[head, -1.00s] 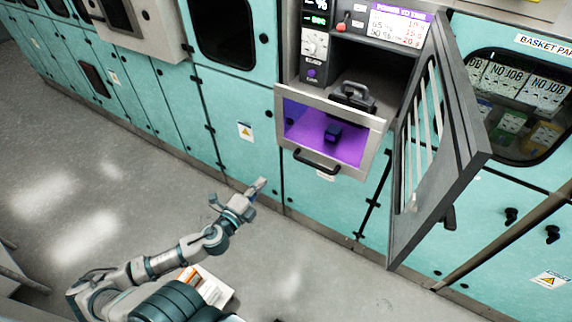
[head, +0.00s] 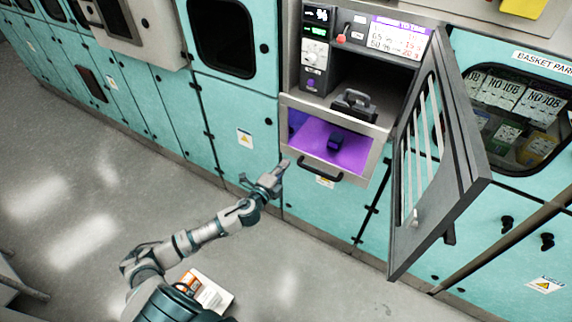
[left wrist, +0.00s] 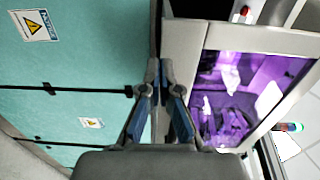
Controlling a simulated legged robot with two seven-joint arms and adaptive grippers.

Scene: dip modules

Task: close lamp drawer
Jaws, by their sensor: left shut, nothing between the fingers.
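The lamp drawer (head: 288,101), with a grey frame and a purple-lit inside, stands pulled out below an open bay in the teal cabinet. A dark handle (head: 318,166) runs along its front. In the left wrist view the shut fingers (left wrist: 164,85) point at the seam between the teal panel and the grey frame (left wrist: 185,60). My right gripper is not in view.
A grey barred door (head: 440,160) hangs open to the right of the drawer. A dark-handled object (head: 354,103) sits in the bay above. A white and orange box (head: 205,292) lies on the floor near my arm. The grey floor (head: 90,200) at left is clear.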

